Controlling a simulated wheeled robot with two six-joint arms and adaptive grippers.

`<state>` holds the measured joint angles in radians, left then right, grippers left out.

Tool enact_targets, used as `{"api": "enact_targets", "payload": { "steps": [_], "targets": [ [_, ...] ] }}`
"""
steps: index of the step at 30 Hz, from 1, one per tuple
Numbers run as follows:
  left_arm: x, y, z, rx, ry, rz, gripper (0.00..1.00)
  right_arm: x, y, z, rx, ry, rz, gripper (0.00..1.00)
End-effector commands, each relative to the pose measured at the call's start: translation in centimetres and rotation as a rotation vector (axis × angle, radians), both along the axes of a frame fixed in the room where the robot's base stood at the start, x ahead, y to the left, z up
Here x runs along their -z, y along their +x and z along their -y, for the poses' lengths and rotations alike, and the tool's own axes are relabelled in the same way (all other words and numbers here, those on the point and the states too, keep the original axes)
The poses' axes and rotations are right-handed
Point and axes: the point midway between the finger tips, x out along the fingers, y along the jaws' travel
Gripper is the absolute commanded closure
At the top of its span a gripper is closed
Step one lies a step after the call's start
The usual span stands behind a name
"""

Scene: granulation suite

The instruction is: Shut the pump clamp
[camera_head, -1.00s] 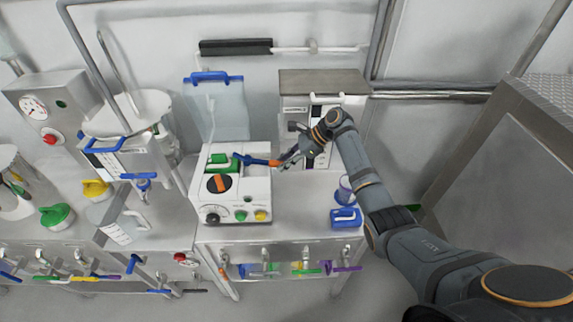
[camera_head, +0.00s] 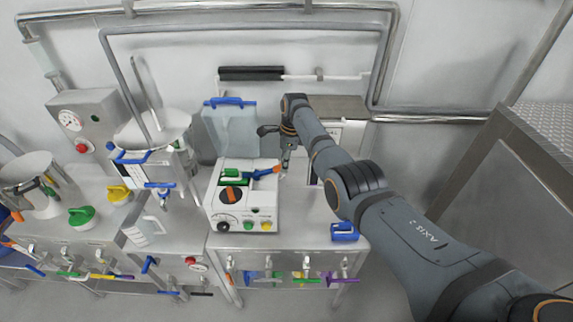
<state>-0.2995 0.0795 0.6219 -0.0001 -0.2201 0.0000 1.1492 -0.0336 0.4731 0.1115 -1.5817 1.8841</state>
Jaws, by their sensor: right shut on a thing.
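The pump (camera_head: 226,211) is a white box on the steel bench, with an orange knob on a dark disc on its top. The green pump clamp (camera_head: 233,177) sits at the back of its top. A blue clamp lever (camera_head: 263,173) with an orange end sticks out from it to the right, its outer end tilted up. My right gripper (camera_head: 283,169) points down at the lever's orange end and is shut on it; the fingertips are small and partly merge with the lever. My left gripper is out of view.
A clear panel with a blue handle (camera_head: 229,103) stands behind the pump. A grey-topped cabinet (camera_head: 345,108) stands behind my right arm. A blue container (camera_head: 344,232) sits at the bench's right front. Valves with coloured handles line the front edge.

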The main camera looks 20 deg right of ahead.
Motion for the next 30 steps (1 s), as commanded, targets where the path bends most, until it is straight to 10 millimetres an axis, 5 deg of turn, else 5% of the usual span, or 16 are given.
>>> {"api": "enact_targets", "payload": {
  "steps": [14,15,20,30],
  "targets": [
    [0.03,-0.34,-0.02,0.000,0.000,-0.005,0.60,-0.13,0.02,-0.06,0.001,-0.017,-0.005,1.00],
    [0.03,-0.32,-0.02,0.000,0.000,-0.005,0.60,-0.14,0.02,-0.06,0.001,-0.017,-0.005,0.78],
    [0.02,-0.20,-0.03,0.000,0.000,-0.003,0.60,-0.13,0.02,-0.07,0.001,-0.016,-0.005,0.57],
    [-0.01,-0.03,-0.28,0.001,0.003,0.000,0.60,-0.49,0.07,-0.04,0.001,-0.015,-0.002,0.57]
  ]
}}
